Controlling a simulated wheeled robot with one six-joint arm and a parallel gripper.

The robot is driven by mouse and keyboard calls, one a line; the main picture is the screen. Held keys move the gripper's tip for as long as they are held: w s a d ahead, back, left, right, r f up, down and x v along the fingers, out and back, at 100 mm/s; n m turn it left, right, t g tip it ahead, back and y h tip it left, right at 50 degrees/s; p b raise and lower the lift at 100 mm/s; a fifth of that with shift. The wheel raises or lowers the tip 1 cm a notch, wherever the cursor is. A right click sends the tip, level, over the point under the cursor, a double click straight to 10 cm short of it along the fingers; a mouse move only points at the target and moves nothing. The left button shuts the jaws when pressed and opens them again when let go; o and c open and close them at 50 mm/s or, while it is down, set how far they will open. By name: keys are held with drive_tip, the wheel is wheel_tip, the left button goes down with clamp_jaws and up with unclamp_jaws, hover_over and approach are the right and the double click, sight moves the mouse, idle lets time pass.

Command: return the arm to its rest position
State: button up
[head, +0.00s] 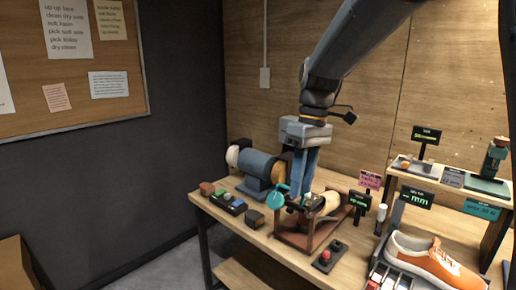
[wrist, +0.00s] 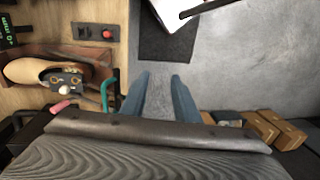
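My arm reaches down from the top of the head view. My gripper (head: 302,188) points down with its blue fingers above the workbench (head: 262,238), between the blue buffing machine (head: 257,166) and the brown cradle (head: 300,240). In the wrist view the two fingers of my gripper (wrist: 162,78) stand apart with only grey floor seen between them, so it is open and empty. A cream form (wrist: 28,72) lies in the cradle to the left of the fingers. A teal hooked part (wrist: 104,95) is close to the left finger.
An orange sneaker (head: 432,260) sits on a rack at the right. A red-button box (head: 328,257) is at the bench's front. Small signs and a raised shelf (head: 455,182) stand behind. Open floor (wrist: 240,60) lies beyond the bench edge.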

drive_tip(key=s+d+f+m+t+b, duration=0.1)
drive_tip(key=s+d+f+m, duration=0.2)
drive_tip(key=f, duration=0.3)
drive_tip(key=s+d+f+m+t+h+b, duration=0.1)
drive_tip(key=s+d+f+m, duration=0.2)
drive_tip(key=s+f, duration=0.2)
drive_tip(key=s+d+f+m+b, duration=0.1)
drive_tip(key=s+d+f+m, duration=0.2)
drive_tip(key=s+f, duration=0.2)
wheel_tip(320, 180, down, 3)
drive_tip(key=shift+f+t, duration=0.1)
drive_tip(key=shift+t, duration=0.3)
